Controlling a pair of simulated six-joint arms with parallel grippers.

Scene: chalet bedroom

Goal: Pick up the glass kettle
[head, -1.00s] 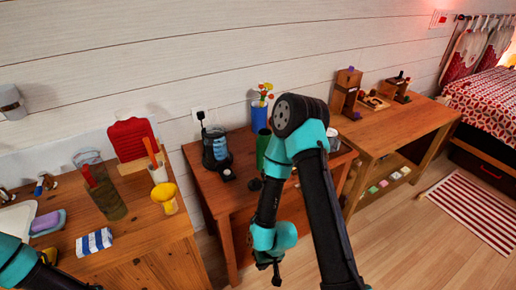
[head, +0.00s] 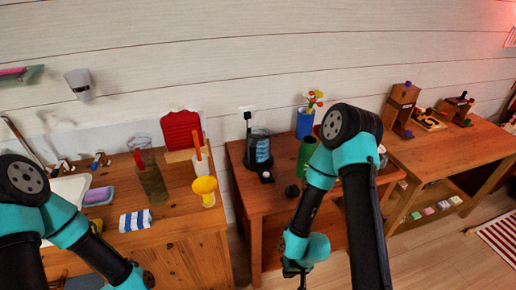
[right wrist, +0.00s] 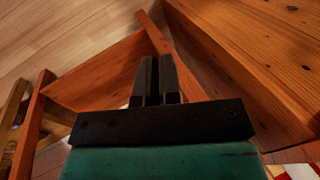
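The glass kettle (head: 258,148) is dark with a bluish see-through body. It stands upright on its dark base on the middle wooden table, near the wall, in the head view. My right gripper (head: 297,275) hangs low in front of that table, to the right of and well apart from the kettle. In the right wrist view its two fingers (right wrist: 156,80) are together with nothing between them. My left arm is at the lower left over the counter. Its gripper is at the bottom edge, and its fingers cannot be made out. The kettle does not show in the right wrist view.
A green cylinder (head: 307,157) and a blue vase (head: 305,123) with flowers stand right of the kettle. A small dark item (head: 292,191) lies near the table front. The left counter holds a yellow mushroom-shaped thing (head: 205,187), a tall jar (head: 152,181) and a striped cloth (head: 135,220).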

